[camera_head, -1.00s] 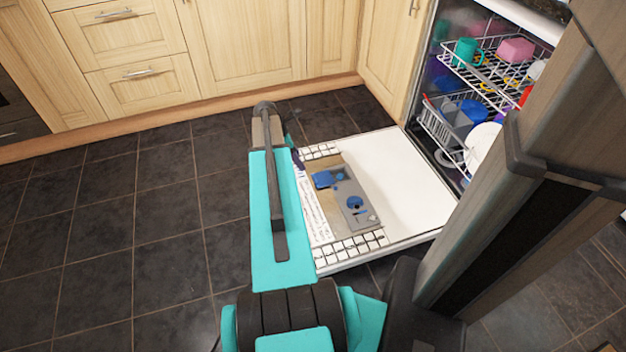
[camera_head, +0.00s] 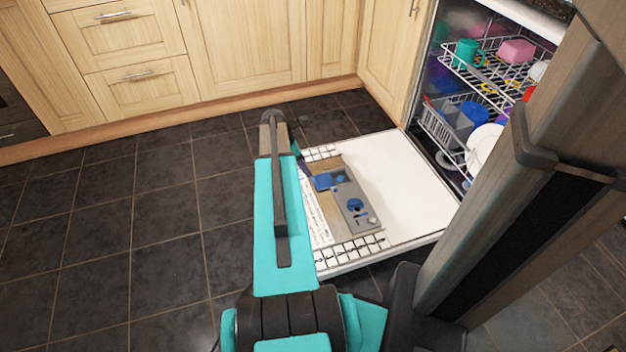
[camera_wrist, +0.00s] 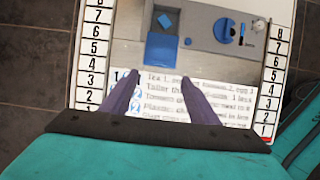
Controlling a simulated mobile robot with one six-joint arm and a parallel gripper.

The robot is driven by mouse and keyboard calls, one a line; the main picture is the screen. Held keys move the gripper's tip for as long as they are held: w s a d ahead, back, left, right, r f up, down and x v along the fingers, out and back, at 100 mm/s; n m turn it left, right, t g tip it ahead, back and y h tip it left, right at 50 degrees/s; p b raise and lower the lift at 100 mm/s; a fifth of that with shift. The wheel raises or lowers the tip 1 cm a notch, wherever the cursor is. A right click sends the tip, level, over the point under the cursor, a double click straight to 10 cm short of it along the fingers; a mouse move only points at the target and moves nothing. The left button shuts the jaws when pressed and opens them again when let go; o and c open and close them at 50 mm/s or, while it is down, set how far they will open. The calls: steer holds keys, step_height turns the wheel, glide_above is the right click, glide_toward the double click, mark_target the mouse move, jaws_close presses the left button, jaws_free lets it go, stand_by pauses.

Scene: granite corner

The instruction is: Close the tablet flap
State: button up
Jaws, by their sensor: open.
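The dispenser unit (camera_head: 352,207) is a grey panel on the inside of the open dishwasher door, and it also shows in the wrist view (camera_wrist: 208,62). At its left end is a blue square (camera_head: 322,181), also in the wrist view (camera_wrist: 161,47); it looks like the tablet compartment or its flap, but I cannot tell which. A round blue dial (camera_wrist: 225,30) sits to its right. My gripper (camera_wrist: 158,78) has two dark purple fingers spread apart, empty, over the printed text strip below the blue square. In the head view my arm mostly hides it.
The dishwasher door (camera_head: 410,190) lies folded down, with numbered strips along its edges. Loaded racks (camera_head: 480,70) stand inside the dishwasher at the right. Wooden cabinets (camera_head: 240,45) line the back. Dark tiled floor (camera_head: 100,230) is clear at the left.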

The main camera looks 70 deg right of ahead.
mark_target(315, 181)
steer(key=b+x, duration=0.3)
steer(key=x, duration=0.7)
steer(key=shift+r+b, duration=0.1)
steer(key=shift+b, duration=0.25)
jaws_close()
steer(key=shift+s+d+r+p, duration=0.2)
steer(key=shift+s+d+p, duration=1)
steer(key=shift+p, duration=0.25)
steer(key=s+d+p, duration=0.2)
steer(key=shift+s, duration=0.35)
steer(key=shift+s+d+f+p, duration=0.15)
steer(key=shift+s+d+p, duration=0.3)
steer(key=shift+s, duration=0.1)
jaws_free()
